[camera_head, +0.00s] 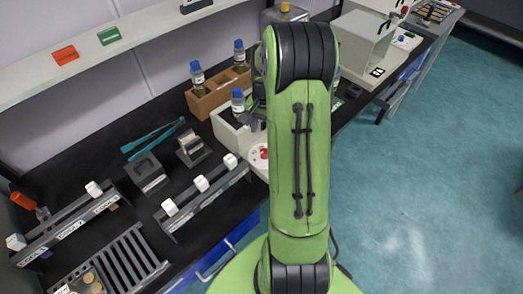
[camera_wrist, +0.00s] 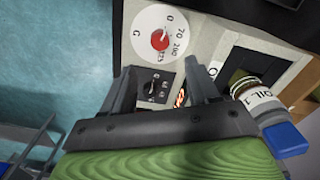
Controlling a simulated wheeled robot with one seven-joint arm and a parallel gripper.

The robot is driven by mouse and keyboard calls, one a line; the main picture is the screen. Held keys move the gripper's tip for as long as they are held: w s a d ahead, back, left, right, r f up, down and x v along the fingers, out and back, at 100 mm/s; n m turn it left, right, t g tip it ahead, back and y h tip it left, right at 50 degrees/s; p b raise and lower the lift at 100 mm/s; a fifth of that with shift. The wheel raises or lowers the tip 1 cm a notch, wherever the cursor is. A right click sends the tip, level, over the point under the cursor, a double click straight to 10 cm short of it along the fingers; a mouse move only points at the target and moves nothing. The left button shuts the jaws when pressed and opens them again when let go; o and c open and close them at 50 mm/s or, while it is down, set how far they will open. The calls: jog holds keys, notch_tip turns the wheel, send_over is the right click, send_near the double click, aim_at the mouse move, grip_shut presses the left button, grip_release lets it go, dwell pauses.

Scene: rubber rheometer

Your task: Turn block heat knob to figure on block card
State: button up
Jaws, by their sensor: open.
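A red knob (camera_wrist: 160,40) sits in the middle of a round white dial (camera_wrist: 143,28) marked 0, 70, 200, 325 and C in the wrist view. Its pointer setting is too small to read. In the head view the red knob (camera_head: 264,154) shows on the pale block unit (camera_head: 228,128), partly behind my arm. My gripper (camera_wrist: 160,68) is open and empty, its fingers pointing toward the panel, with the knob just beyond the fingertips. A black switch plate (camera_wrist: 154,86) shows between the fingers. I cannot identify the block card.
A wooden bottle rack (camera_head: 207,97) stands behind the block unit. Slotted racks (camera_head: 205,196) and tongs (camera_head: 152,137) lie left. Open floor (camera_head: 430,190) is at right.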

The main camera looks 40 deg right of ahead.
aim_at(264, 151)
notch_tip(264, 151, down, 10)
jog(key=shift+f+b, duration=0.1)
jog(key=shift+b, duration=0.65)
jog(key=c, duration=1)
jog(key=shift+c, duration=0.2)
jog(key=m, duration=0.4)
jog(key=shift+m+b, duration=0.3)
jog(key=shift+b, duration=0.05)
jog(key=shift+m+b, duration=0.3)
jog(key=shift+m, duration=2.3)
